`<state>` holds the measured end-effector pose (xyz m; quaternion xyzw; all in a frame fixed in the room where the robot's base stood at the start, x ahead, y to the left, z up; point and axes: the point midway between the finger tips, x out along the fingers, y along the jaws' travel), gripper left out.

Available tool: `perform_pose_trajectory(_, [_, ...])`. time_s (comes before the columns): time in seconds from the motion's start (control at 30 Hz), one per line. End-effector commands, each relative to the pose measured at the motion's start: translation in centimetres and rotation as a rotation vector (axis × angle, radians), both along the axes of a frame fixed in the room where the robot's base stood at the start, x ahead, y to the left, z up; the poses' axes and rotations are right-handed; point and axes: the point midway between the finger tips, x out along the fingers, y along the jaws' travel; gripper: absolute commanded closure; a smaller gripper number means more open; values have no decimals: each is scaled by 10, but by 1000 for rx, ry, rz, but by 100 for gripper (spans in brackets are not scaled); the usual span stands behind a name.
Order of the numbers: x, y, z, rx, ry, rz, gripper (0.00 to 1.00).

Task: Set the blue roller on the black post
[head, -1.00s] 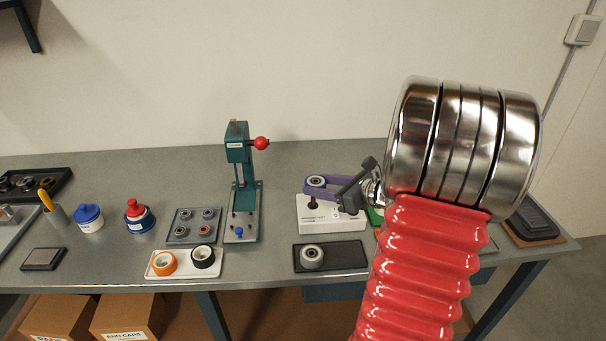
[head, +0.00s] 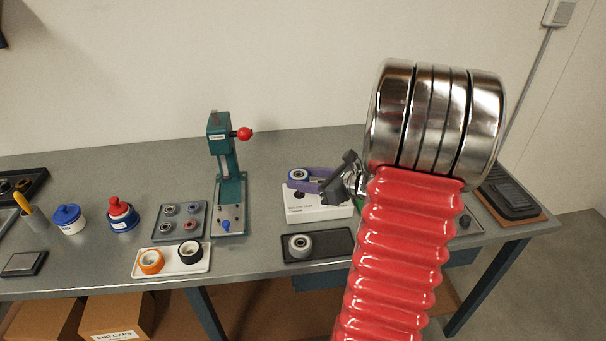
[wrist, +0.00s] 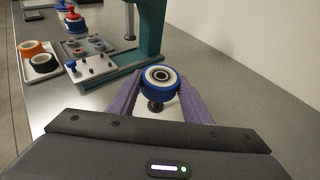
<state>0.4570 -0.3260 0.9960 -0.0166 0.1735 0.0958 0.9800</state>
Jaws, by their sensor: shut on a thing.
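The blue roller, with a pale hub and dark centre, is between the purple fingertips of my gripper (head: 302,178). My gripper (wrist: 160,84) is shut on the blue roller (wrist: 160,76) in the wrist view, with a finger on each side. In the head view the roller (head: 298,174) is over the left part of a white box (head: 322,212). The black post (wrist: 155,107) shows just below the roller in the wrist view, and its dark part (head: 299,194) shows on the box in the head view. The roller appears above the post; the exact gap cannot be told.
A green press (head: 227,170) with a red knob stands left of the box. A black tray (head: 335,246) with a grey roller (head: 300,245) lies in front. A white tray (head: 197,267) holds orange and black rollers. My arm hides the bench at the right.

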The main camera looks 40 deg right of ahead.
Motion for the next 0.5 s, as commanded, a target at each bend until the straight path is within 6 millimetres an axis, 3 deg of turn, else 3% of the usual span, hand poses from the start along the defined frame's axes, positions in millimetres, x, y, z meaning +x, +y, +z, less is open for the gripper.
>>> perform_pose_trajectory(0.2, [0, 0, -19, 2, 0, 0, 80])
perform_pose_trajectory(0.5, [0, 0, -32, 1, 0, -1, 80])
